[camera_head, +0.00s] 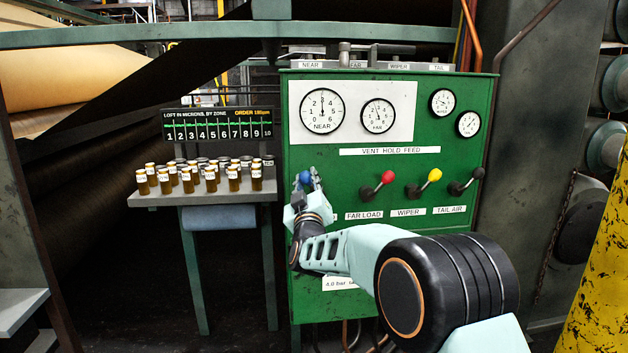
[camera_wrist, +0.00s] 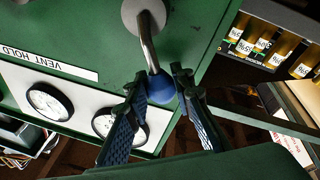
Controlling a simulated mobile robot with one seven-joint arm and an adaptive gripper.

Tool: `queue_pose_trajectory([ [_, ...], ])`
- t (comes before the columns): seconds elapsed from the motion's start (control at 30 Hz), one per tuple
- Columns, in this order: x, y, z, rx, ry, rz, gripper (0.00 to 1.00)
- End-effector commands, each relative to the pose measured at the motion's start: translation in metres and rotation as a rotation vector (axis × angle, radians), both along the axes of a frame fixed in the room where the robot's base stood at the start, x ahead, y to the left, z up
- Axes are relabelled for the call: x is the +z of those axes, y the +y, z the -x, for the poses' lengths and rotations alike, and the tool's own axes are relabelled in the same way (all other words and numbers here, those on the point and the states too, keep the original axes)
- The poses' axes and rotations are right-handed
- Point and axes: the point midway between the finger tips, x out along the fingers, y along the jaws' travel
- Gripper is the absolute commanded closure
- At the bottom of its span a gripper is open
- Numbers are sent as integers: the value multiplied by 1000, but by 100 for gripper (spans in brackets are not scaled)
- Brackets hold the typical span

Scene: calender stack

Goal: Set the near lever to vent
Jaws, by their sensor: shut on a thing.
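The leftmost lever on the green panel has a blue knob (camera_head: 305,176). Its own label is hidden behind my gripper (camera_head: 310,184). My gripper is shut on the blue knob, with a finger on each side of it. In the wrist view the blue knob (camera_wrist: 161,88) sits between the dark fingers, and its bent metal stem runs to a round grey boss (camera_wrist: 143,17). A white strip (camera_head: 390,151) above the levers reads VENT HOLD FEED. The lever's base is covered in the head view, so its exact setting is hard to tell.
To the right stand the red (camera_head: 388,177), yellow (camera_head: 434,175) and black (camera_head: 478,173) levers, labelled FAR LOAD, WIPER and TAIL AIR. The NEAR gauge (camera_head: 322,111) is above. A shelf (camera_head: 205,198) with several amber bottles (camera_head: 233,178) stands left of the panel.

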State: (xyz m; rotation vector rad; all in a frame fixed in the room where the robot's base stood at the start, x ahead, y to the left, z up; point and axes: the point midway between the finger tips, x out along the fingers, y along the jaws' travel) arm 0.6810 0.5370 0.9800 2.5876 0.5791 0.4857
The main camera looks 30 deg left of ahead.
Motion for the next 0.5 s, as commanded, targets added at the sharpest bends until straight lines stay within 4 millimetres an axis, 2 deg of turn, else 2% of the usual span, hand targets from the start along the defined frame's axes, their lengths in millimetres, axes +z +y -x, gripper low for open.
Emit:
queue_pose_trajectory([
  [0.13,-4,7,3,2,-45,65,100],
  [0.5,-8,12,6,2,-104,154,100],
])
